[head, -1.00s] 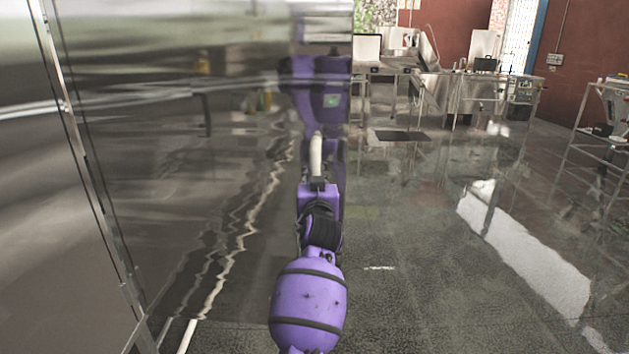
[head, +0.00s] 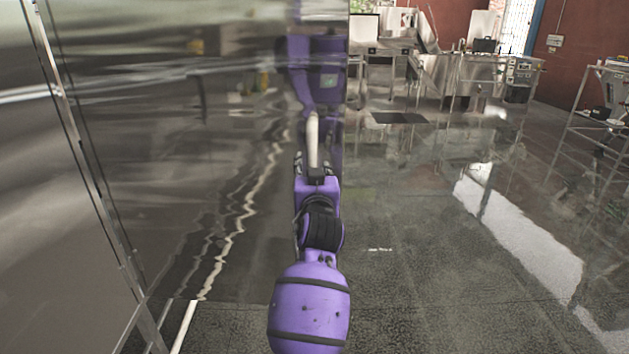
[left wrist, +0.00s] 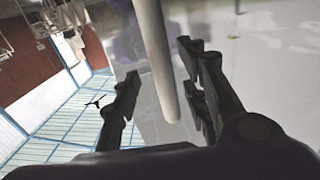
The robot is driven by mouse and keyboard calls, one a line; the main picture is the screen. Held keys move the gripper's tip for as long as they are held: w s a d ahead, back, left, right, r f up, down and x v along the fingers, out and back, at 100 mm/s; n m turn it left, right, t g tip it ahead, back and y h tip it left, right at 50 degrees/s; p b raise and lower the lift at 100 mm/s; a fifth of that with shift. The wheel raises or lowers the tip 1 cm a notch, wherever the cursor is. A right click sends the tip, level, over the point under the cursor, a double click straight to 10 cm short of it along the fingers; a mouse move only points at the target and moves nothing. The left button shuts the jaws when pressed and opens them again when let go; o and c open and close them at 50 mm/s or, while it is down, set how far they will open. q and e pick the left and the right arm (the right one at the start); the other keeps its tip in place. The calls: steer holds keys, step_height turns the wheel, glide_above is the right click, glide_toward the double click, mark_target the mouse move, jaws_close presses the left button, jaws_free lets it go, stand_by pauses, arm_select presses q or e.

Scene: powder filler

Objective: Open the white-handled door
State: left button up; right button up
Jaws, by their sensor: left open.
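The door (head: 190,130) is a shiny steel panel filling the left half of the head view. Its white upright bar handle (head: 313,142) is near the panel's right edge. My left gripper (head: 312,163) is at the lower part of the handle. In the left wrist view the handle (left wrist: 156,60) comes down between the two dark fingers of my open left gripper (left wrist: 163,88). The handle looks closer to the right finger; I cannot tell whether they touch. The head view partly hides the fingers. My right gripper is not in view.
Another steel panel (head: 40,200) stands left of a slanting seam. Steel tables (head: 480,75) with equipment stand at the back right, and a metal rack (head: 590,130) is at the right edge. The glossy floor (head: 430,270) to the right is clear.

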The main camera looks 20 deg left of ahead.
arm_select(q)
steer(key=v, duration=0.6)
steer(key=shift+s, duration=0.3)
steer(key=shift+d, duration=0.1)
